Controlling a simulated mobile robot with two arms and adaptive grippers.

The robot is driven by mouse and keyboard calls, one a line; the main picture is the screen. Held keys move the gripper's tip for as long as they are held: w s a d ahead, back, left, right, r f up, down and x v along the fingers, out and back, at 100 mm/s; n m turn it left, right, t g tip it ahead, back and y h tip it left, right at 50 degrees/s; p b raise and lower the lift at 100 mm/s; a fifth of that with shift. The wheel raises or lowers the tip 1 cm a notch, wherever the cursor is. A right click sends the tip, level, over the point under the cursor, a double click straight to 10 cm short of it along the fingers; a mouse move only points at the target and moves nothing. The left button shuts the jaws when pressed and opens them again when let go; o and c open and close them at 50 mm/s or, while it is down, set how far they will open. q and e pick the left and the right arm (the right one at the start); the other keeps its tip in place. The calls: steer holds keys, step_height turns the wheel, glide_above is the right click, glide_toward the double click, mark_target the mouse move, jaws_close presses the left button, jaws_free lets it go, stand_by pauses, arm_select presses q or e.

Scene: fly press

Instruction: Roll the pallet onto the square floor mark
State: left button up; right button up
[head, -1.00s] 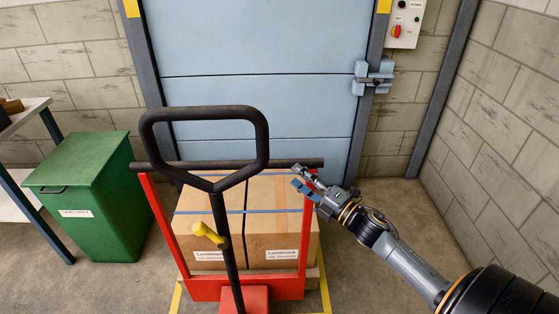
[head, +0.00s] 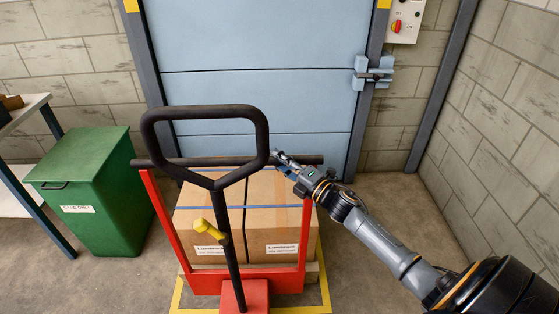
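Two brown cartons (head: 275,225), strapped with blue bands, sit on a wooden pallet (head: 313,272) carried by a red pallet truck (head: 208,283). The truck has a dark push bar (head: 210,162), a black loop handle (head: 262,135) and a yellow lever (head: 207,229). The yellow floor mark (head: 324,285) shows along the left, right and near sides of the load; its far side is hidden. My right gripper (head: 281,162) is at the push bar, right of the loop handle. Its fingers are small and partly merge with the bar, so their closure is unclear. My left gripper is out of view.
A green lidded bin (head: 95,200) stands close on the left, beside a workbench (head: 30,185). A blue door (head: 260,80) with a latch (head: 373,73) is behind the load. Bare floor (head: 385,210) lies to the right, before the block wall.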

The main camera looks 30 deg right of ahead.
jaws_close()
